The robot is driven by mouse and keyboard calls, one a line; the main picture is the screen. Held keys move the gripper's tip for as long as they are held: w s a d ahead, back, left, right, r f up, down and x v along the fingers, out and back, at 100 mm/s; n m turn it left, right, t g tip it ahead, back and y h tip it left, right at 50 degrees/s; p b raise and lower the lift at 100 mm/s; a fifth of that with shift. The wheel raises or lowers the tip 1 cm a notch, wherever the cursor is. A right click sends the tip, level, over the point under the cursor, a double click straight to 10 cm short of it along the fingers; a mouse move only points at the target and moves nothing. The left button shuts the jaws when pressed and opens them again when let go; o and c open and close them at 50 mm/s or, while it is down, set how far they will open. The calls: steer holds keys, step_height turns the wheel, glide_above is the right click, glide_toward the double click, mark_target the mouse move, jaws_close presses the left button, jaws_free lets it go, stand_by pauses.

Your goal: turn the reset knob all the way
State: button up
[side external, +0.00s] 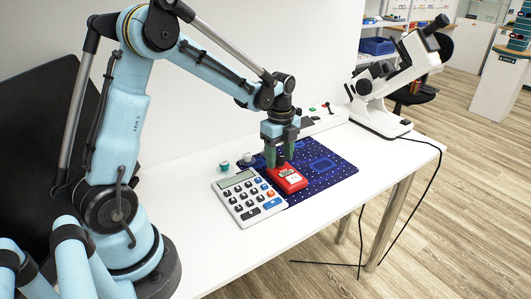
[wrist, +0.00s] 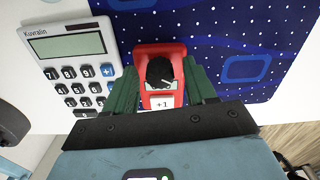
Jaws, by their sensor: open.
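A red tally counter (side external: 291,183) lies on the blue patterned mat beside the calculator. In the wrist view the red counter (wrist: 160,49) shows a black knob (wrist: 160,72) on its top with a pale line on it, and a "+1" label below. My gripper (side external: 280,160) is open, pointing down at the counter's far end. In the wrist view its two green fingers (wrist: 161,75) stand apart on either side of the knob and counter. I cannot tell whether they touch. The knob is hidden in the side view.
A calculator (side external: 249,198) lies left of the counter, with small cups (side external: 223,166) behind it. The blue mat (side external: 335,160) extends to the right. A white microscope-like instrument (side external: 375,100) stands at the table's right end. The front of the white table (side external: 205,250) is clear.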

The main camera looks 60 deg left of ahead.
mark_target(280, 157)
steer(key=shift+r, duration=2.75)
steer(key=shift+r, duration=0.1)
steer(key=s+d+r+n+t, duration=0.4)
steer(key=s+d+n+t, duration=0.3)
steer(key=s+d+n, duration=0.4)
steer(key=s+n, duration=0.1)
steer(key=n, duration=0.4)
steer(key=shift+d+n, duration=0.15)
steer(key=shift+n, duration=0.25)
